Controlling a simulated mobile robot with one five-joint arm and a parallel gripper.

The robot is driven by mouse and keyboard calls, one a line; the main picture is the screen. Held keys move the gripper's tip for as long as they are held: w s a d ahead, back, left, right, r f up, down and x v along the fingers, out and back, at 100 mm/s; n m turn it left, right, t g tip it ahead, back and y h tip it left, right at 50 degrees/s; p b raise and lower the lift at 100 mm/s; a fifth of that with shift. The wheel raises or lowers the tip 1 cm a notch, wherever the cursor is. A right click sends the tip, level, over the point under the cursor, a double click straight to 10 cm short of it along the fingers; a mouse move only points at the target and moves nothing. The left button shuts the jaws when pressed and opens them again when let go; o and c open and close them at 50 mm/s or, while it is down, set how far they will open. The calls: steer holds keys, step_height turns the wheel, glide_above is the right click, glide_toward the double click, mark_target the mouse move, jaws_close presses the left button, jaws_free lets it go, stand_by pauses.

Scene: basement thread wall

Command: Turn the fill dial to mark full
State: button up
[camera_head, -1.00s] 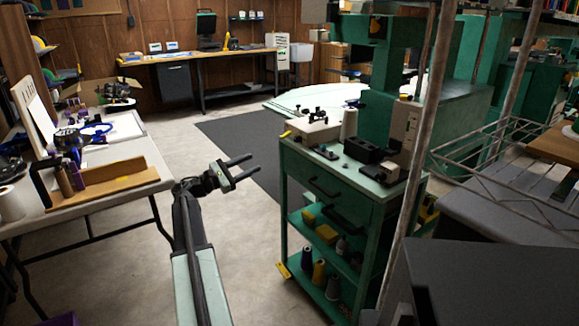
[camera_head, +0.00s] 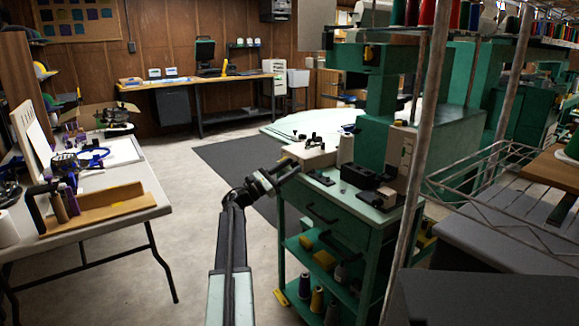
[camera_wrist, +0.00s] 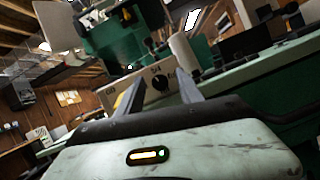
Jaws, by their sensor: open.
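The box (camera_head: 316,153) stands on top of the green cart in the head view. The dial's face is too small to read its marks in the wrist view. My gripper (camera_head: 283,168) is open and empty just left of the box in the head view.
The green cart (camera_head: 347,207) holds a black tray (camera_head: 367,177) and thread cones on lower shelves. A metal post (camera_head: 413,170) and wire rack stand to its right. A white table (camera_head: 110,205) with tools is at left. Open floor lies between.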

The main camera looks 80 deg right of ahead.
jaws_close()
steer(key=m+y, duration=0.1)
steer(key=m, duration=0.1)
steer(key=m+p, duration=0.1)
steer(key=shift+w+d+r+m+g+y, duration=0.15)
steer(key=shift+m+g+y, duration=0.25)
steer(key=m+y, duration=0.1)
steer(key=m, duration=0.1)
steer(key=shift+m, duration=0.4)
jaws_free()
steer(key=shift+a+f, duration=0.2)
